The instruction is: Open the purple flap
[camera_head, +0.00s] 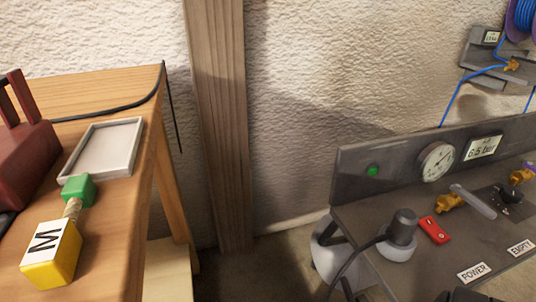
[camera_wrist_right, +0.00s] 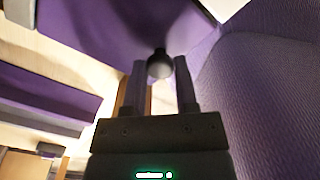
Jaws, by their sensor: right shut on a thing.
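The purple flap (camera_wrist_right: 110,28) fills the upper part of the right wrist view. A dark round knob (camera_wrist_right: 159,62) sticks out from it. My right gripper (camera_wrist_right: 161,80) has its two fingers on either side of the knob and is shut on it. The flap is seen at a slant from close up, so how far it stands open cannot be told. Neither the flap nor either gripper shows in the head view.
In the right wrist view a purple textured surface (camera_wrist_right: 270,95) stands close on the right and a purple panel (camera_wrist_right: 45,92) lies to the left. The head view shows a wooden table (camera_head: 118,215) at left and a grey control panel (camera_head: 390,165) at right.

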